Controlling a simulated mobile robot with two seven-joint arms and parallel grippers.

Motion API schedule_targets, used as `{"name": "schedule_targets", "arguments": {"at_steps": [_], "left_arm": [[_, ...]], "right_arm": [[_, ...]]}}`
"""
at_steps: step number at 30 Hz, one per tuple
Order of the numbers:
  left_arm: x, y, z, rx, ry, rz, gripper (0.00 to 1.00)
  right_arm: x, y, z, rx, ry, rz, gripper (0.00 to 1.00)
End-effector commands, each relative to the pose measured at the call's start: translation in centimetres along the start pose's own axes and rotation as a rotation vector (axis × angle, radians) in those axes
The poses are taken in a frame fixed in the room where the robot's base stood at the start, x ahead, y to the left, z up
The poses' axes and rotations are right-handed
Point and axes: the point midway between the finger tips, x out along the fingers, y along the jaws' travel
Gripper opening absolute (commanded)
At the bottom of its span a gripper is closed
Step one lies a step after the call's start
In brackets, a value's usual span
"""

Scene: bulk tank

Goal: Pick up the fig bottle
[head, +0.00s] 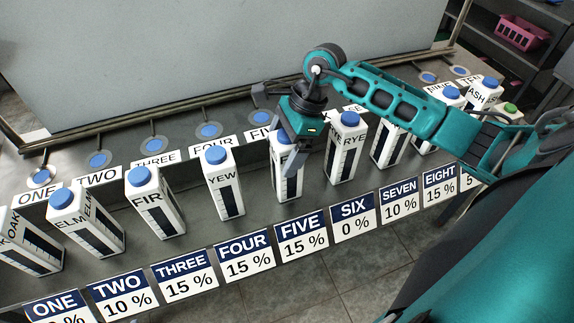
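No label reading FIG is legible. The white bottle (289,188) with a dark front strip, behind the FIVE plate, has its label hidden by my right gripper, and its blue cap is partly covered. My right gripper (277,132) is over the top of this bottle, pointing down. Its fingers look spread apart, one at the back left and one in front of the cap; I cannot tell whether they touch the bottle. Some bottles farther right also have their labels hidden behind my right arm. My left gripper is out of view.
Bottles stand in a row on a grey shelf: OAK (32,246), ELM (87,225), FIR (156,205), YEW (224,185), RYE (346,150) and ASH (482,96) are readable. RYE stands close right of my gripper. A large grey panel (200,60) rises behind.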

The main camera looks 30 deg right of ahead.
Motion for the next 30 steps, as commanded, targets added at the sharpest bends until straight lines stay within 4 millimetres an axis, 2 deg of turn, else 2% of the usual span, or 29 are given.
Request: {"name": "schedule_targets", "arguments": {"at_steps": [2, 21, 30], "left_arm": [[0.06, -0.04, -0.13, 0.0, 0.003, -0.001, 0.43], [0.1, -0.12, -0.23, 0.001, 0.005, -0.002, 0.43], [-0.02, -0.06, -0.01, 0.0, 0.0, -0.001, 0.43]], "right_arm": [[-0.03, -0.01, 0.0, 0.0, 0.0, 0.0, 0.83], [-0.07, -0.02, 0.02, 0.0, 0.0, 0.0, 0.22], [-0.29, -0.04, 0.11, 0.0, -0.001, -0.001, 0.21]]}}
